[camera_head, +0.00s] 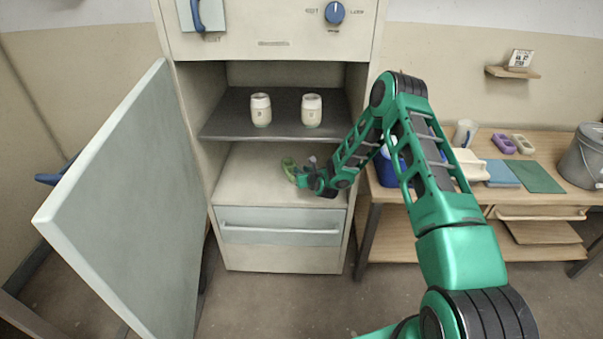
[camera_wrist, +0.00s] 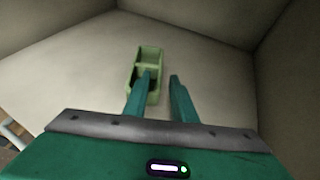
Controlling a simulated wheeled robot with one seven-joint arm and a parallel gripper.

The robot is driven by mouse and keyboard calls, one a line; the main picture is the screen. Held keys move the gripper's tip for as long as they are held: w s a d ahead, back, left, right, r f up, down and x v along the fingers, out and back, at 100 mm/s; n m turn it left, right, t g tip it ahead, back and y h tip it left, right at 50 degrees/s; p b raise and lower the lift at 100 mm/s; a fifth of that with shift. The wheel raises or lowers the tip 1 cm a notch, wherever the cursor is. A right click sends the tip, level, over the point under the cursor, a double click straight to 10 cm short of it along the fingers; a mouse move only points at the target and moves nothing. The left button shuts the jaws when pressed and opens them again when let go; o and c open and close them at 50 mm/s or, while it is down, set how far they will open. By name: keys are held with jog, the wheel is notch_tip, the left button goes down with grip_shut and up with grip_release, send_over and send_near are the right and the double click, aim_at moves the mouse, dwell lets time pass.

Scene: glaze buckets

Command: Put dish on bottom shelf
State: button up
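A small green dish (camera_head: 288,164) with compartments rests on the bottom shelf (camera_head: 250,181) of the cabinet, below the dark shelf. The dish also shows in the wrist view (camera_wrist: 149,56), upright on the pale shelf floor. My gripper (camera_wrist: 161,76) is open, with a gap between its two fingers. The left finger overlaps the near part of the dish in the picture; whether it touches cannot be told. The right finger is apart, to the right of the dish. In the head view my gripper (camera_head: 303,172) reaches into the bottom compartment, just right of the dish.
The cabinet door (camera_head: 135,210) stands open at the left. Two pale cups (camera_head: 261,110) (camera_head: 311,110) stand on the dark shelf (camera_head: 285,128) above. A drawer front (camera_head: 280,232) lies below the opening. A wooden bench (camera_head: 545,190) with a grey bucket (camera_head: 584,158) stands at right.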

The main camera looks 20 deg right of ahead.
jog(key=s+d+r+n+g+h, duration=0.1)
jog(key=s+d+r+n+g, duration=0.3)
jog(key=s+r+n, duration=0.55)
jog(key=s+d+r+n+g+h, duration=0.1)
jog(key=s+d+r+n, duration=0.4)
jog(key=s, duration=0.7)
jog(key=s+d+r+n+g, duration=0.3)
jog(key=s+d+r+n, duration=0.2)
jog(key=s+r, duration=0.5)
jog(key=s+r+n+g, duration=0.2)
jog(key=s+r+n, duration=0.2)
jog(key=s, duration=1.2)
jog(key=s+a+r+n+g+y, duration=0.1)
jog(key=s+r+n+g, duration=0.2)
jog(key=s, duration=1.3)
notch_tip(320, 180, up, 2)
jog(key=shift+r+n, duration=0.1)
jog(key=shift+n, duration=1.05)
